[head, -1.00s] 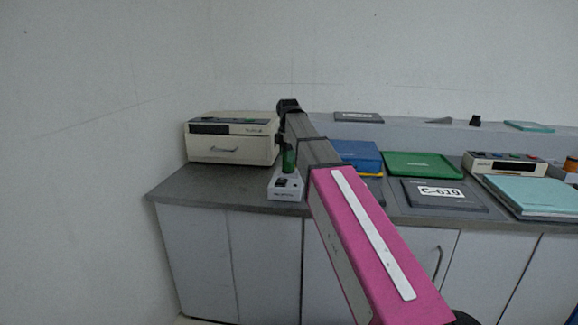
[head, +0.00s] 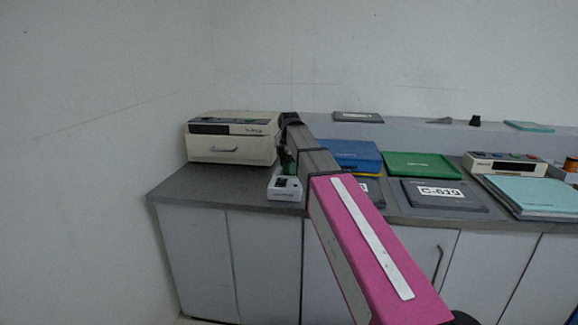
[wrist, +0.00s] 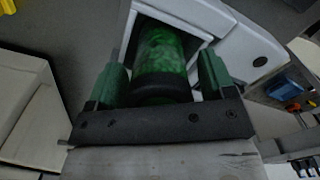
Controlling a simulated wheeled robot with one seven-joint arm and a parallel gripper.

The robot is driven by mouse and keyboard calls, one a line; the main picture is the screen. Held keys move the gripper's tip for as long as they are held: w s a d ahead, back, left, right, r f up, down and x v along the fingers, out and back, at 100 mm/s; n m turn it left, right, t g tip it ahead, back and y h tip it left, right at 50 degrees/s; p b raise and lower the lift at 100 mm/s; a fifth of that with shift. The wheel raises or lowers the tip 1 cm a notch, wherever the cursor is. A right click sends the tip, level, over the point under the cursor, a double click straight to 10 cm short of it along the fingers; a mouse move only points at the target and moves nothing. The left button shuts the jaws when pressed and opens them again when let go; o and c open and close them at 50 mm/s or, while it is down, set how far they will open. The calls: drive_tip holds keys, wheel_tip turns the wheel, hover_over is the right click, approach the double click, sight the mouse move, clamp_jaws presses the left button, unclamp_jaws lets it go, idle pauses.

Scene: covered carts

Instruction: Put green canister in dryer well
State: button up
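The green canister (wrist: 160,55), with a dark band at its near end, sits between the two green fingers of my gripper (wrist: 162,80) in the wrist view. In the head view the small white well unit (head: 284,194) stands at the counter's front edge. My gripper (head: 288,164) is just above and behind it, and my arm hides most of the canister.
A cream boxy device (head: 230,148) stands left on the grey counter (head: 185,185). Blue (head: 352,154) and green (head: 422,165) flat boxes and a dark panel marked C-619 (head: 445,194) lie to the right. Bare counter shows left of the well unit.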

drive_tip(key=shift+r, duration=0.1)
wheel_tip(320, 180, up, 12)
drive_tip(key=shift+r, duration=0.1)
idle(0.7)
idle(1.7)
